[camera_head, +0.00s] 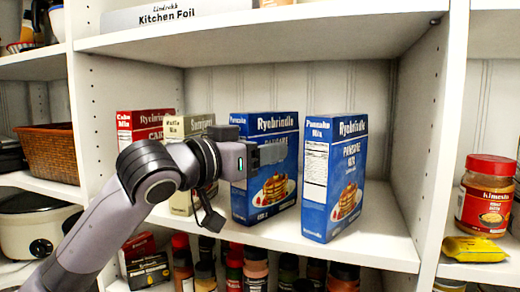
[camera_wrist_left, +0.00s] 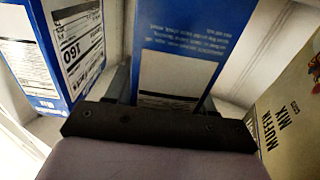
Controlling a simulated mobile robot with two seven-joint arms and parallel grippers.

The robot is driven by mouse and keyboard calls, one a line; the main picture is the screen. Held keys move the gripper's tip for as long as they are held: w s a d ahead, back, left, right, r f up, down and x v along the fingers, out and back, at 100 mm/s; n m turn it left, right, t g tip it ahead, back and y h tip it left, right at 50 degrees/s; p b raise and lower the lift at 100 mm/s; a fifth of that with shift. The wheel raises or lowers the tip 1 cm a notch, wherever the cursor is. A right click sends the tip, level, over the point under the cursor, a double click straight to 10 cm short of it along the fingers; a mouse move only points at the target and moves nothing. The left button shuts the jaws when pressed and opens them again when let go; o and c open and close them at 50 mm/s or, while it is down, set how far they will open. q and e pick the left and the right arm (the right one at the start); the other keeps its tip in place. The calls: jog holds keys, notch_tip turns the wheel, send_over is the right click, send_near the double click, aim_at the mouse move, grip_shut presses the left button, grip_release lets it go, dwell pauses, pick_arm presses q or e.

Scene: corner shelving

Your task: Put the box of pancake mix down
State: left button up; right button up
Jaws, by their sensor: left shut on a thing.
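A blue box of pancake mix (camera_head: 280,196) stands upright on the middle shelf, and my left gripper (camera_head: 268,154) is shut on it. In the left wrist view the held box (camera_wrist_left: 178,50) sits between the dark fingers (camera_wrist_left: 162,95). Its base is at or very near the shelf board; I cannot tell whether it touches. A second blue pancake mix box (camera_head: 334,178) stands to its right, with a small gap between them. It also shows at the left of the left wrist view (camera_wrist_left: 70,50). My right gripper is not in view.
A muffin mix box (camera_head: 186,127) stands close on the left, with a red cake mix box (camera_head: 146,124) beyond it. The shelf (camera_head: 385,235) is bare at the right, up to the side panel (camera_head: 440,140). Jars (camera_head: 255,268) crowd the shelf below. A kitchen foil box (camera_head: 165,14) lies above.

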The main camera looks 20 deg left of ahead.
pick_arm(q)
jog(key=o, duration=1.5)
jog(key=shift+c, duration=0.2)
jog(key=b+v, duration=0.1)
jog(key=v, duration=1.1)
